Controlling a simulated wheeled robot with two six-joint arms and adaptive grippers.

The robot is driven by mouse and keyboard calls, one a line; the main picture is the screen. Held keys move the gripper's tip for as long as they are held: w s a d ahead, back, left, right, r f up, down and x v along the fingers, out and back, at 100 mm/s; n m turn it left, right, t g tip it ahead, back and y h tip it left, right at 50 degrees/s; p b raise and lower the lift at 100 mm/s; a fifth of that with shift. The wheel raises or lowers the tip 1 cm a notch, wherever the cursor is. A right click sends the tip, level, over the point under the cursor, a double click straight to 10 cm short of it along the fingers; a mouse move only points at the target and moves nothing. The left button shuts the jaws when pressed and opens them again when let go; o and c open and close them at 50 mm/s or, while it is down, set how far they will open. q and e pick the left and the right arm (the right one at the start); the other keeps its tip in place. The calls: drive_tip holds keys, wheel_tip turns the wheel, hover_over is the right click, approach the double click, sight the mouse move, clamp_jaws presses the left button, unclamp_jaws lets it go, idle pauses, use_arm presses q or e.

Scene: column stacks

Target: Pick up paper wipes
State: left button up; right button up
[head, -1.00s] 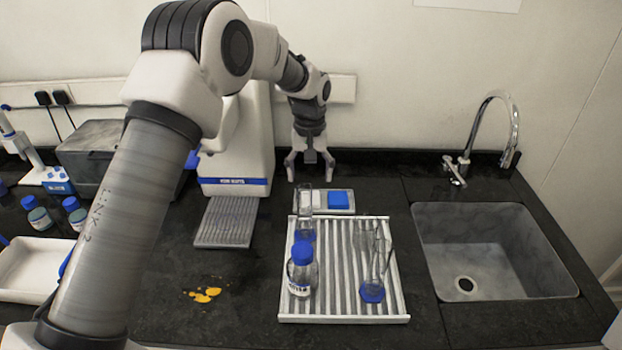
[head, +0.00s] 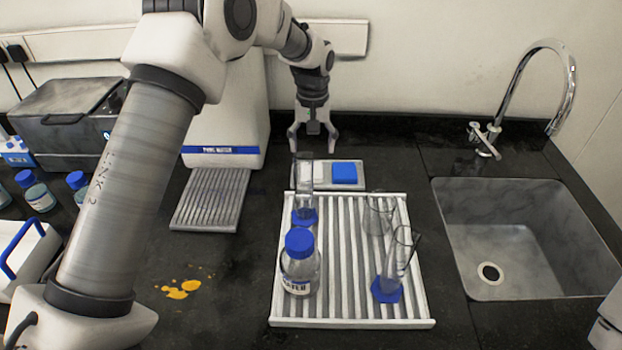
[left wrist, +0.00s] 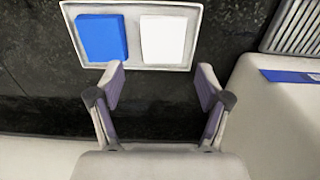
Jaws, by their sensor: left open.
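A small pale tray (head: 361,185) lies on the dark counter below my left gripper (head: 313,150) in the head view. It holds a white square stack (head: 319,173), which looks like the paper wipes, and a blue square block (head: 344,173). A glass cylinder partly covers the white stack there. In the left wrist view the white stack (left wrist: 163,40) and blue block (left wrist: 101,38) lie side by side in the tray (left wrist: 133,66), ahead of my left gripper (left wrist: 160,72). That gripper is open and empty, pointing down at the tray's far side. My right gripper is out of view.
A ribbed rack (head: 352,322) in front of the tray bears a blue-capped bottle (head: 299,265), a tall glass cylinder (head: 304,190), a beaker (head: 379,215) and a tilted cylinder (head: 397,262). A white machine (head: 225,120) stands left, a sink (head: 520,240) right. Yellow spill (head: 182,289) marks the counter.

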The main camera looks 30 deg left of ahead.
use_arm(q)
drive_tip(key=shift+s+f+p, duration=0.2)
drive_tip(key=shift+f+p, duration=0.15)
drive_tip(key=shift+f, duration=0.6)
wheel_tip(320, 180, down, 5)
drive_tip(key=shift+s+f+p, duration=0.1)
drive_tip(key=shift+s+p, duration=0.05)
drive_tip(key=shift+p, duration=0.45)
drive_tip(key=shift+s, duration=0.15)
drive_tip(key=c, duration=0.5)
wheel_tip(320, 180, up, 10)
drive_tip(key=shift+r+b, duration=0.2)
drive_tip(key=shift+b, duration=0.7)
drive_tip(key=c, duration=0.3)
